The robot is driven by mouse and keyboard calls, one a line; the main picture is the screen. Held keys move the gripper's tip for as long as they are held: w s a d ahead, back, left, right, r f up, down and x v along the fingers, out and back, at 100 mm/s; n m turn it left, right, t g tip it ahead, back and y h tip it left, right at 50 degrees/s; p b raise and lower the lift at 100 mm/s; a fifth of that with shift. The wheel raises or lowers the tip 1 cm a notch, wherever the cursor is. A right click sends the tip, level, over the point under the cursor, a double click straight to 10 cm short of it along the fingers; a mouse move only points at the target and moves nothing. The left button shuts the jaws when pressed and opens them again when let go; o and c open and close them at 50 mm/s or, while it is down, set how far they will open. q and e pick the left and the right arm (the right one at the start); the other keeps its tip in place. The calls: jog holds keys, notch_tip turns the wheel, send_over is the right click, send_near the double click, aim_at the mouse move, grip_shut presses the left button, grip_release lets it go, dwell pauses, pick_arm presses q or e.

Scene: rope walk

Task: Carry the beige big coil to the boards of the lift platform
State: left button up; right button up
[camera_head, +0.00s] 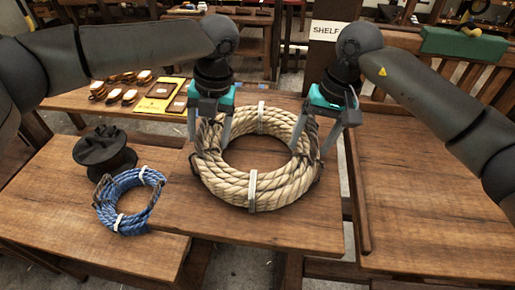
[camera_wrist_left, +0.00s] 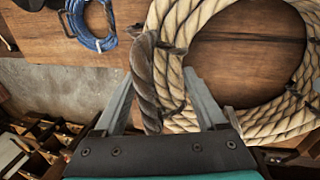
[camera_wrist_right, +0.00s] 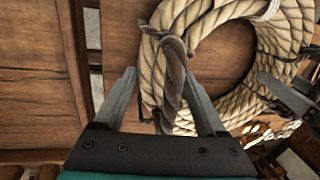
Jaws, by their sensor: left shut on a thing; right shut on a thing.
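The beige big coil (camera_head: 228,180) is thick rope with white bands, lying flat over the middle wooden table (camera_head: 290,235). Whether it touches the wood I cannot tell. My left gripper (camera_head: 209,143) is shut on its left side, around a dark grip loop that shows in the left wrist view (camera_wrist_left: 145,80). My right gripper (camera_head: 312,145) is shut on its right side, around another dark loop, seen in the right wrist view (camera_wrist_right: 172,75). A broad boarded surface (camera_head: 425,205) with a raised edge is at the right; I cannot tell if it is the lift platform.
A blue coil (camera_head: 128,205) and a black spool (camera_head: 105,152) are on the left table (camera_head: 60,220). A gap separates the middle table from the right boards, whose top looks clear. Small goods lie on a back bench (camera_head: 75,98). A sign reading SHELF (camera_head: 325,30) stands behind.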

pick_arm(q)
grip_shut()
pick_arm(e)
grip_shut()
pick_arm(q)
jog(key=shift+r, duration=0.1)
pick_arm(e)
jog(key=shift+w+r, duration=0.1)
